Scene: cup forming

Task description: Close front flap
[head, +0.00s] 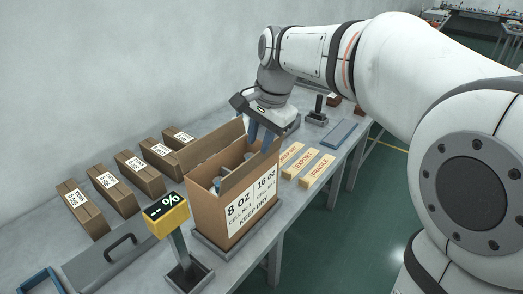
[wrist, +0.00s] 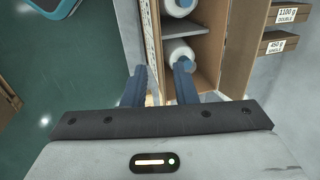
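The open cardboard box (head: 233,212) stands upright with a printed white label on its front side. Its front flap (head: 250,172) appears to stand up above the label, and the back flap (head: 205,152) also stands up. White rolled or cup-like goods (wrist: 180,52) lie inside. My gripper (head: 263,140) is at the box's far right end, pointing down. In the wrist view my gripper (wrist: 160,75) has its fingers apart, one on each side of the front wall's line. The right finger is over the box opening. I cannot tell whether either finger touches cardboard.
The box rests on a dark tray (head: 205,247). A yellow percent display (head: 166,214) stands close at its front left. Several closed cartons (head: 110,188) line the back. Labelled strips (head: 308,168) and a blue-grey plate (head: 341,133) lie to the right.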

